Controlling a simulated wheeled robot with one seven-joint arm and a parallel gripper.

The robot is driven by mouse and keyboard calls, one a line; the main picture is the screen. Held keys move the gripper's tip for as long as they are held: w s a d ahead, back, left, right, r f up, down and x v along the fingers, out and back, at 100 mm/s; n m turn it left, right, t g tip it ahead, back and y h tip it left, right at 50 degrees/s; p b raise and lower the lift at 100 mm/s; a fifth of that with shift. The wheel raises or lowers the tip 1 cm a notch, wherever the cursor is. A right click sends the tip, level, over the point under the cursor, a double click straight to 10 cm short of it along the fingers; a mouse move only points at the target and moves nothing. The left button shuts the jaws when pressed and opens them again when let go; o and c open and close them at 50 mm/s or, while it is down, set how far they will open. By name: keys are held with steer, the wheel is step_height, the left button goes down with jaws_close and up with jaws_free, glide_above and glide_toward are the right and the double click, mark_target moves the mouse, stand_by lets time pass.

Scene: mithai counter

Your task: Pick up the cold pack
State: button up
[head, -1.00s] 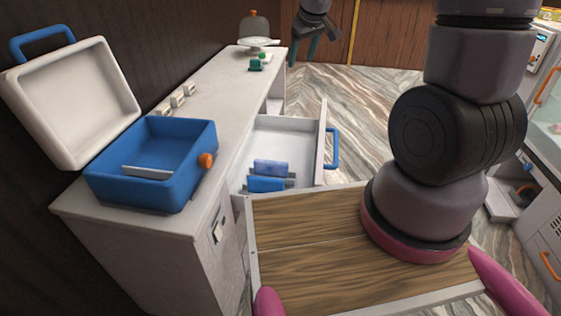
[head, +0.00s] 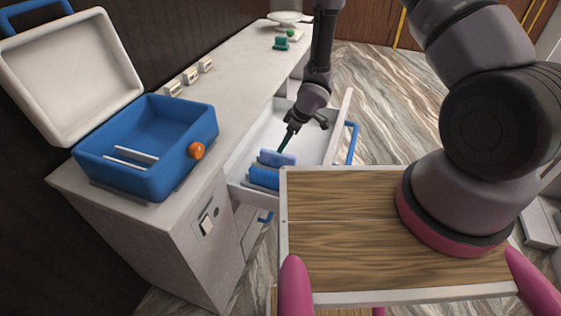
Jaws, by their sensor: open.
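Two blue cold packs lie in the open white drawer (head: 328,150), each seeming to sit in a slim holder. The farther, paler cold pack (head: 270,158) is right under my gripper; the nearer, brighter blue cold pack (head: 264,178) is closer to my base.
An open blue cool box (head: 198,120) with an orange knob stands on the counter (head: 222,92) left of the drawer, its lid raised. Small switch-like blocks and a green item sit farther back. My wooden deck is in front of the drawer.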

mark_target(278, 156)
steer(key=shift+d+x, duration=0.15)
steer(key=shift+x, duration=1.95)
steer(key=shift+d+x, duration=0.2)
steer(key=shift+x, duration=1.95)
steer(key=shift+f, duration=0.35)
jaws_close()
